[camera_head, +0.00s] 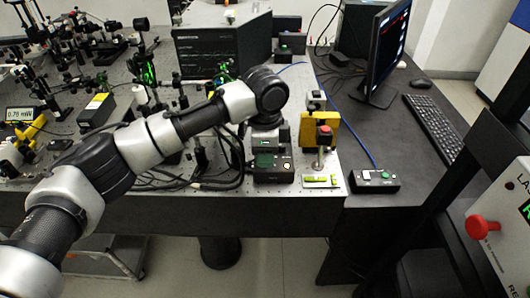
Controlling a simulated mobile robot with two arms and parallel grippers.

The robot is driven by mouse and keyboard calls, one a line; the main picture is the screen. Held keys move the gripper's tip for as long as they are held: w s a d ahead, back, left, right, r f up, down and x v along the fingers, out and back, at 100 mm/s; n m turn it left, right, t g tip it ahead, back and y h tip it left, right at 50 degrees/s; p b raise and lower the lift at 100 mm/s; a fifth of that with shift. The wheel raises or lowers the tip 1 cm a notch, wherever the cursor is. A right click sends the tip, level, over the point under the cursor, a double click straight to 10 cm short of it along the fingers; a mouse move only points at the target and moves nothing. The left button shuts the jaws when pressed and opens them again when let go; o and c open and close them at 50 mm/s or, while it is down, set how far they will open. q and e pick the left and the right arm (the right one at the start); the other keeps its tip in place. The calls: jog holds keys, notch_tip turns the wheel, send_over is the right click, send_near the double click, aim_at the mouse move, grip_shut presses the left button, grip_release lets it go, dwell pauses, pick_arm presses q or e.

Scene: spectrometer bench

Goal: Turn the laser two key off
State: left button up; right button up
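My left arm reaches in from the left over the front of the bench, and its dark wrist bends down at the far end. A small round control shows at the right of the box's front. No key or "laser two" label can be read on it. A second control panel (500,235) at the right edge has a red mushroom button (480,227); its lettering is cut off. My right gripper is out of view.
A small button box (374,181), monitor (388,48) and keyboard (434,128) are on the dark desk (400,140). Optics and cables crowd the left.

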pick_arm(q)
jog(key=shift+f, duration=0.4)
jog(key=shift+c, duration=0.5)
grip_shut()
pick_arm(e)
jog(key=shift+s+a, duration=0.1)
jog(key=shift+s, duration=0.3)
